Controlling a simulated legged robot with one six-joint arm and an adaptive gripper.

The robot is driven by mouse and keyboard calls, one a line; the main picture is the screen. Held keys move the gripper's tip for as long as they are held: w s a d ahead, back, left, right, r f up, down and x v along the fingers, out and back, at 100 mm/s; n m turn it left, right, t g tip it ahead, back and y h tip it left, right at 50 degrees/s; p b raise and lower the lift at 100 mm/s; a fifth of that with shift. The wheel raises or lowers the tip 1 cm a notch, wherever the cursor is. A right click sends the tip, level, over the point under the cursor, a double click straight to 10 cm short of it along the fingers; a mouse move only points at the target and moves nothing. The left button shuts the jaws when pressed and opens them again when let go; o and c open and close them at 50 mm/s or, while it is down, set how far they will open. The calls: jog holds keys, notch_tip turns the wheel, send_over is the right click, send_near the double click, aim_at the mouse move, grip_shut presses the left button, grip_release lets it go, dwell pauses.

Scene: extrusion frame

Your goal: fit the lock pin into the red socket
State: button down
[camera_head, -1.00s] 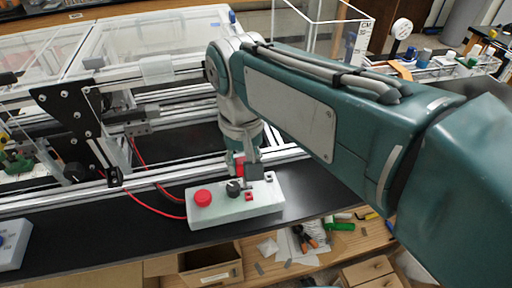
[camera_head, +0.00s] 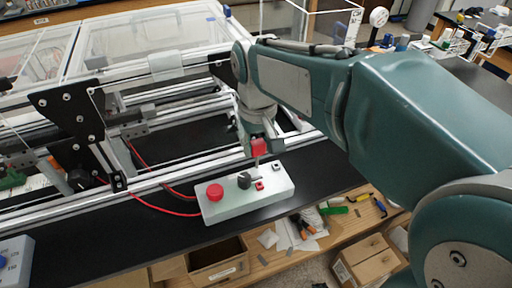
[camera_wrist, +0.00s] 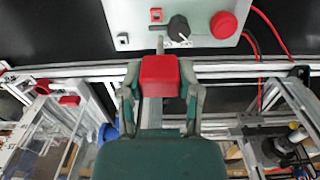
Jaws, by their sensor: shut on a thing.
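My gripper (camera_wrist: 161,82) is shut on the red block-shaped head of the lock pin (camera_wrist: 160,70). The pin's thin grey shaft sticks out past the fingers toward the control box. In the head view my gripper (camera_head: 259,140) hangs above the back edge of the box, with the red pin head (camera_head: 259,147) showing. The red socket (camera_head: 260,186) is a small red square with a dark hole on the box top; it also shows in the wrist view (camera_wrist: 156,15). The shaft tip appears apart from this socket, though its height above the box is hard to tell.
The pale control box (camera_head: 247,201) also carries a red button (camera_head: 215,192), a black knob (camera_head: 244,180) and a dark socket (camera_head: 277,166). Red cables (camera_head: 150,207) leave its left side. Aluminium rails (camera_head: 170,182) run behind it. Black bench surface lies around it.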

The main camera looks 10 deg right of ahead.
jog(key=shift+w+d, duration=0.15)
jog(key=shift+d, duration=0.65)
jog(key=shift+a+f, duration=0.8)
jog(key=shift+f, duration=0.35)
jog(key=f, duration=0.1)
jog(key=d+f, duration=0.1)
jog(key=f, duration=0.1)
jog(key=shift+f, duration=0.2)
jog(key=shift+a+f, duration=0.1)
jog(key=shift+a, duration=0.2)
jog(key=shift+d, duration=0.2)
jog(key=shift+f, duration=1.15)
